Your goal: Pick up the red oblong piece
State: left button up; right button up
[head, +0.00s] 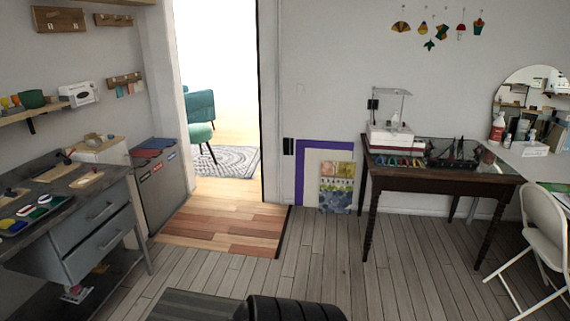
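No piece stands out clearly as the red oblong piece at this distance. Small colored items (398,162), some reddish, also lie on the dark wooden table (440,178) at the right. Their exact shapes are too small to tell. Neither of my grippers is in view.
A grey cabinet (160,185) stands beside the workbench, left of an open doorway. A white folding chair (545,235) stands at the right. A purple-edged panel (312,147) leans on the wall. The plank floor (330,255) between bench and table is mostly clear.

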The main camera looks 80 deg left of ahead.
aim_at(27, 208)
jog(key=u, duration=4.4)
